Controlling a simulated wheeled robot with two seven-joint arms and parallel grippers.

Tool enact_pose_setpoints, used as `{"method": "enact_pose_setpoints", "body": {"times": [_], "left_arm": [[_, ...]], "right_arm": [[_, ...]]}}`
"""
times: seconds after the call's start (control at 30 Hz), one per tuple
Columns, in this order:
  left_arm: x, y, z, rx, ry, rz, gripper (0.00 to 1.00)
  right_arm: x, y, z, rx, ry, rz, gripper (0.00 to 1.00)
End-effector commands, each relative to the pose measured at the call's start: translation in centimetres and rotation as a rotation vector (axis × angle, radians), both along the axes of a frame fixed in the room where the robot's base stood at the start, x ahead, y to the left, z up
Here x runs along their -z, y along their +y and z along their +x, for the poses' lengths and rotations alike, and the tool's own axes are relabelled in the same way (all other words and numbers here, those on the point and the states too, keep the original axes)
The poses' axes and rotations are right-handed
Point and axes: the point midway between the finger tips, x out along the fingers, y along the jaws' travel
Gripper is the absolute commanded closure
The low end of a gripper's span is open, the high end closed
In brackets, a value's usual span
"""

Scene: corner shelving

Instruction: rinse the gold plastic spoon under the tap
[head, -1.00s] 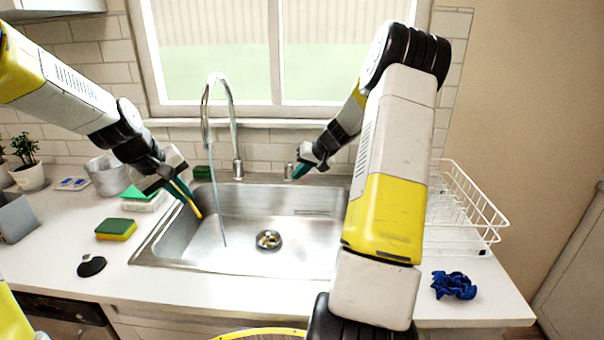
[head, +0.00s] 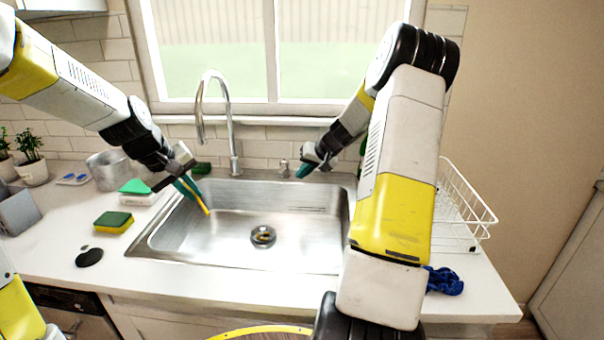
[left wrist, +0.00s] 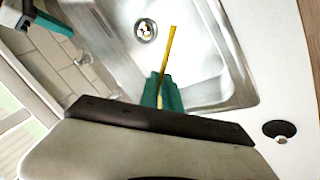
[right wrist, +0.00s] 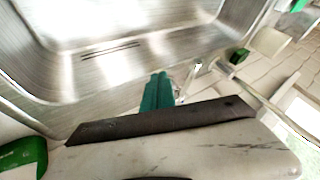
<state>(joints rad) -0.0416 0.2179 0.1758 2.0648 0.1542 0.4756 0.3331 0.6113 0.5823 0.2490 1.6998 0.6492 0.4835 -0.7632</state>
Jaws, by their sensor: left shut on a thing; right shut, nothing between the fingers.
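The gold plastic spoon (head: 206,208) shows as a thin yellow handle slanting down over the left side of the sink (head: 290,225). My left gripper (head: 190,187) is shut on it. In the left wrist view the spoon (left wrist: 169,50) sticks out from the teal fingers (left wrist: 163,92); the part between the fingers is hidden. The tap (head: 232,130) is a tall curved chrome spout behind the sink, with no water stream visible now. My right gripper (head: 304,171) is shut and empty, right beside a small metal fitting (head: 283,167) at the sink's back edge.
A green-and-yellow sponge (head: 114,222), a black stopper (head: 89,257), a metal pot (head: 105,170) and potted plants (head: 32,165) stand on the left counter. A white dish rack (head: 465,210) and a blue cloth (head: 445,281) are on the right. The sink basin's middle is clear around the drain (head: 263,236).

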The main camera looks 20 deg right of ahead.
Motion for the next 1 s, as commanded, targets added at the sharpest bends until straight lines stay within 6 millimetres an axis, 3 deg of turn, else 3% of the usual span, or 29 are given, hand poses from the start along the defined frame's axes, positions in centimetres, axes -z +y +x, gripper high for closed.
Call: {"method": "enact_pose_setpoints", "body": {"times": [0.53,1.0], "left_arm": [[0.0,0.0,0.0,0.000,-0.001,0.000,1.00],[0.0,0.0,0.0,0.000,-0.001,0.000,1.00]], "right_arm": [[-6.5,-2.4,-4.7,0.004,-0.004,-0.004,1.00],[-7.4,-2.6,-5.6,0.002,-0.002,-0.002,1.00]]}}
